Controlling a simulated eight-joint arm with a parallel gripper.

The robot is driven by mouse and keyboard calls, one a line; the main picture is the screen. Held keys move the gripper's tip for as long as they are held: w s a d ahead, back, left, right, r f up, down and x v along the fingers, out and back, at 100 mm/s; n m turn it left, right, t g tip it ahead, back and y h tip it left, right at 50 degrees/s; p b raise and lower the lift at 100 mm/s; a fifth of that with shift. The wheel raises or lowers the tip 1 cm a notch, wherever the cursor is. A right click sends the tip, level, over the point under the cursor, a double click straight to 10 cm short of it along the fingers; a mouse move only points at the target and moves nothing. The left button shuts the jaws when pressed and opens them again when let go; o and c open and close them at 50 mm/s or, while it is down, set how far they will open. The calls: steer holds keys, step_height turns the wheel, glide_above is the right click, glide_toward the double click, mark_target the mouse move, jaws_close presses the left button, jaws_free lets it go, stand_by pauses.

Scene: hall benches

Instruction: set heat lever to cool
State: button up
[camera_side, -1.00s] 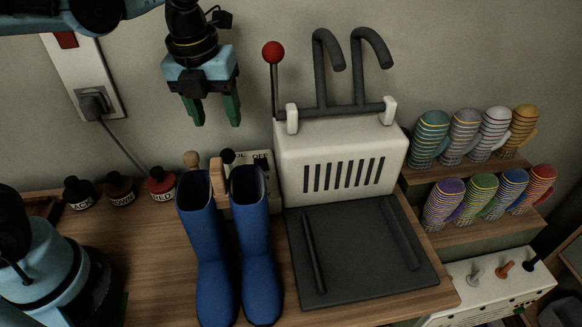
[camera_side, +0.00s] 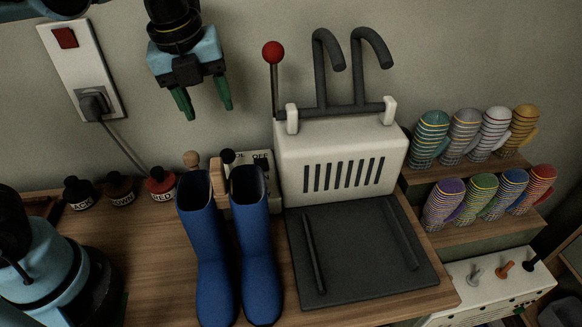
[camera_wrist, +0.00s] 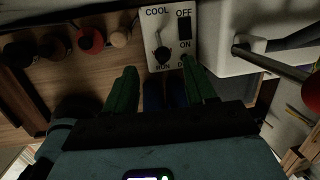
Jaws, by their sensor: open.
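A small white panel (camera_side: 262,162) with printed labels stands behind the blue boots in the side view, partly hidden. In the wrist view the panel (camera_wrist: 170,12) shows COOL at its upper left, OFF at its upper right and another label below. The lever on its left half has a black knob (camera_wrist: 162,53), which lies low, away from COOL. The knob (camera_side: 228,157) also shows above the boots in the side view. My gripper (camera_side: 206,108) is open and empty, above and left of the panel. In the wrist view its green fingers (camera_wrist: 158,68) straddle the knob's column, apart from it.
Tall blue boots (camera_side: 242,245) stand before the panel. A white slotted box (camera_side: 342,160) with hooked pipes and a red-balled rod (camera_side: 272,54) stands to the right.

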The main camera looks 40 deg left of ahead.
steer(key=s+a+f+n+t, duration=0.2)
steer(key=a+f+n+t, duration=0.1)
steer(key=n, duration=1.6)
steer(key=shift+a+f, duration=0.2)
steer(key=shift+f, duration=0.65)
steer(key=n, duration=0.2)
steer(key=f+n+t, duration=0.1)
steer(key=n, duration=0.1)
steer(key=a+n, duration=0.1)
steer(key=n, duration=0.2)
steer(key=shift+s+f+t, duration=0.3)
steer(key=shift+s, duration=0.1)
steer(key=m+g+y, duration=0.2)
steer(key=m+g, duration=0.1)
steer(key=m, duration=2.7)
glide_toward(226, 152)
steer(key=shift+x, duration=5.7)
